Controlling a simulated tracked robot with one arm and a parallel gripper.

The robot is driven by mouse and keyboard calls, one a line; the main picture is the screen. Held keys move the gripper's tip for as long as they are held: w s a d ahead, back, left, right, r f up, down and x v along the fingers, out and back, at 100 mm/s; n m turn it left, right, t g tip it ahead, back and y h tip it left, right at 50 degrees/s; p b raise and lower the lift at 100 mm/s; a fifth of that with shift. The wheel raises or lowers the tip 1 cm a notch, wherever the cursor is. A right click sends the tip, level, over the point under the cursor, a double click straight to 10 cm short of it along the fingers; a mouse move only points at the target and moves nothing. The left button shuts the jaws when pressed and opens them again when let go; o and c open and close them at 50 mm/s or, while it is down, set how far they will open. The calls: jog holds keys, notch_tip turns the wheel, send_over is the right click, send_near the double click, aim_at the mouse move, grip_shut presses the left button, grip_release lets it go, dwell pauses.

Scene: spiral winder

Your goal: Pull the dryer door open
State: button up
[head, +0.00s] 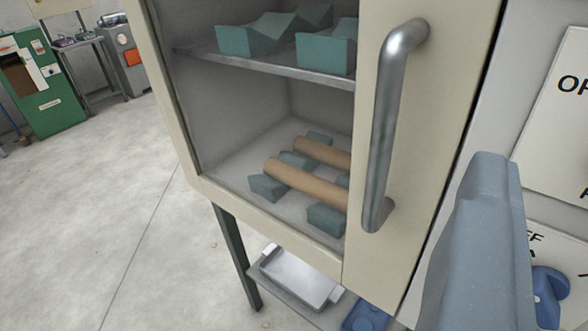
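The dryer door (425,170) is a cream frame around a clear window. It looks shut, with only a thin dark line along its right edge. Its silver bar handle (388,125) stands upright, slightly tilted, near that right edge. One grey-blue finger of my gripper (480,235) shows at the lower right, right of the handle and apart from it in the picture. The other finger is not clearly seen, so I cannot tell how far the gripper is open. Nothing visible is held.
Behind the window, two tan tubes (305,185) rest on green blocks; a shelf (270,66) above holds more blocks. A metal tray (300,278) sits below. A lettered panel (555,120) and blue knob (548,292) are right. Clear floor (100,190) lies left.

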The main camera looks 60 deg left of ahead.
jog(key=n+y, duration=0.1)
send_near(379, 164)
jog(key=shift+b+x, duration=0.35)
jog(key=shift+x, duration=5.2)
